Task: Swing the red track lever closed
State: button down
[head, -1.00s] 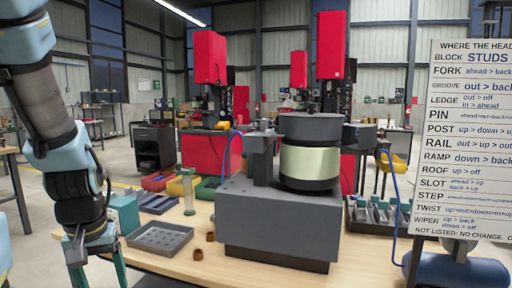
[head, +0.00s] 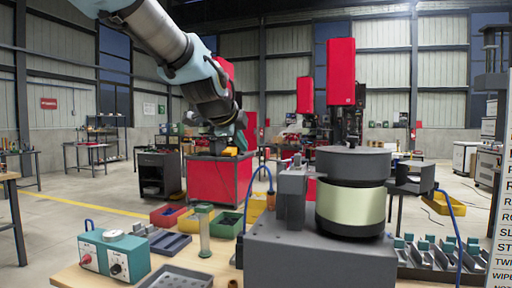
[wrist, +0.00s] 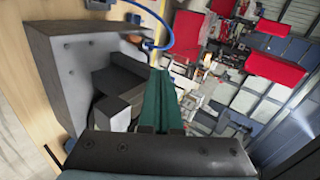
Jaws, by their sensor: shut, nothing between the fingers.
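The bowl feeder (head: 350,163) stands on the bench in the head view: a dark grey lid over a pale green band, on a grey base (head: 310,262). I cannot make out a red track lever in either view. My gripper (wrist: 160,95) shows in the wrist view as two green fingers pressed together, with nothing between them. The fingers lie over the feeder's grey block and dark parts (wrist: 118,85); I cannot tell whether they touch. In the head view my arm reaches in from the top left, and its fingertips are hard to make out there.
A teal control box (head: 115,256) with knobs, a grey tray (head: 176,279) and a clear cylinder (head: 204,233) stand left of the feeder. Coloured bins (head: 168,215) are behind them. A rack (head: 440,255) stands at right. A blue hose (wrist: 165,28) curves near my fingers.

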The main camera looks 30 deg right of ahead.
jog(key=shift+s+d+r+m+h, duration=0.1)
jog(key=shift+d+r+m+h, duration=0.05)
jog(key=shift+d+r+m, duration=0.4)
jog(key=shift+d+r+m+h, duration=0.15)
jog(key=shift+d+r+m, duration=0.15)
jog(key=shift+r, duration=0.4)
jog(key=shift+d, duration=0.15)
jog(key=p, duration=0.5)
send_near(267, 152)
jog(key=x, duration=0.4)
jog(key=shift+d+f, duration=0.1)
jog(key=shift+f, duration=0.4)
jog(key=shift+w+d+f+p, duration=0.15)
jog(key=shift+w+d+p, duration=0.4)
jog(key=shift+w, duration=0.2)
jog(key=shift+w+f+b, duration=0.15)
jog(key=shift+f+b, duration=0.1)
jog(key=shift+b, duration=1.05)
